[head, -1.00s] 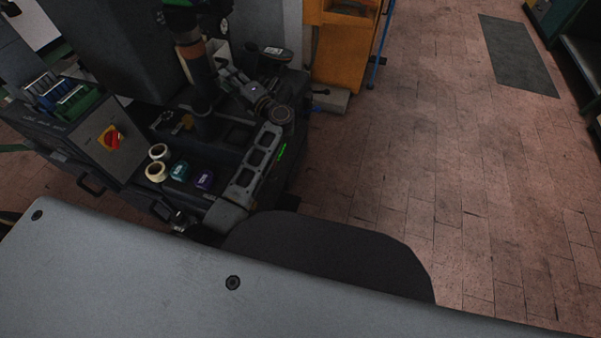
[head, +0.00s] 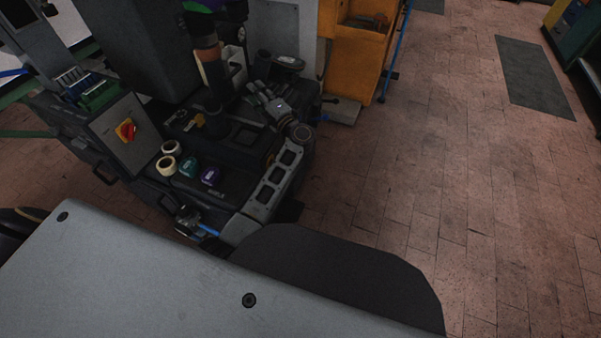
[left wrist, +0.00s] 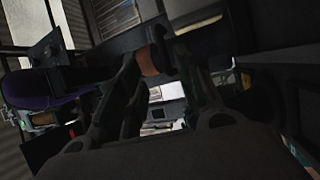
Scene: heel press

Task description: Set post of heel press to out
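The heel press is the dark machine with a black bed (head: 235,150). Its post appears to be the dark upright cylinder (head: 217,92) with an orange-brown band and a purple and green top. My left gripper (head: 256,90) is to the right of the post, pointing towards it, with a small gap in the head view. In the left wrist view the brown band (left wrist: 153,62) shows between and beyond the spread fingers. The gripper looks open and empty. Whether it touches the post is too dark to tell. My right gripper is not in view.
A red and yellow switch (head: 126,130) sits on the press's left panel. An orange cabinet (head: 355,65) stands behind to the right. The tiled floor (head: 430,190) at right is clear.

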